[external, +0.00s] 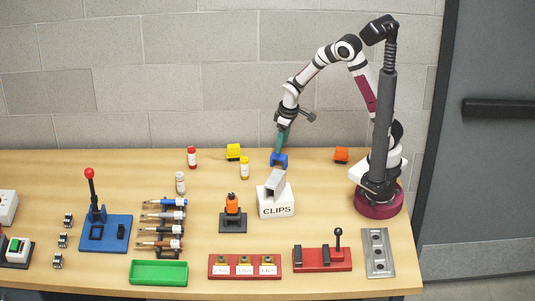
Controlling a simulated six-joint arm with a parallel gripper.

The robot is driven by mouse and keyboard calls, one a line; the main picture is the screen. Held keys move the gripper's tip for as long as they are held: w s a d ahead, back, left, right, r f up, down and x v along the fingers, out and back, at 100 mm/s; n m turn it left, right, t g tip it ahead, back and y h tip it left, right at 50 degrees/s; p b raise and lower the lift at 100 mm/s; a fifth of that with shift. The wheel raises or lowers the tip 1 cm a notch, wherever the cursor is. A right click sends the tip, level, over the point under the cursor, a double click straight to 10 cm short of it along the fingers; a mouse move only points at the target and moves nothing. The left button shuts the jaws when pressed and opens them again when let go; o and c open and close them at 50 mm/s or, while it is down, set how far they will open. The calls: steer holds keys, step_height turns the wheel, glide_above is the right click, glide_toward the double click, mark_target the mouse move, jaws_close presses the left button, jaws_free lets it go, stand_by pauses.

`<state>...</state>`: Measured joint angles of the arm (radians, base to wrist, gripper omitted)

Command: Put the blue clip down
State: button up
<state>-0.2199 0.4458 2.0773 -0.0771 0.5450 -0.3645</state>
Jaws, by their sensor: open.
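The blue clip (279,160) is at the back of the wooden table, behind the white box marked CLIPS (276,207). My gripper (281,151) points down right over the blue clip, its tip at the clip's top. It is open, and the clip appears to rest on the table; whether the fingers still touch it is too small to tell. A grey piece (275,182) sits tilted at the top of the CLIPS box, in front of the blue clip.
A yellow-capped bottle (244,168) stands close to the left, a red-capped one (192,157) farther left. An orange-topped stand (232,214) is in front.

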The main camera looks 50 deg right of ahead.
mark_target(284, 156)
steer(key=s+d+r+m, duration=0.4)
steer(key=s+r, duration=0.5)
steer(key=r, duration=0.2)
steer(key=s+d+r+m+g+y, duration=0.1)
steer(key=s+m, duration=0.5)
steer(key=s, duration=0.9)
steer(key=shift+d+r+g, duration=0.2)
steer(key=shift+r+g, duration=0.2)
steer(key=shift+r, duration=0.25)
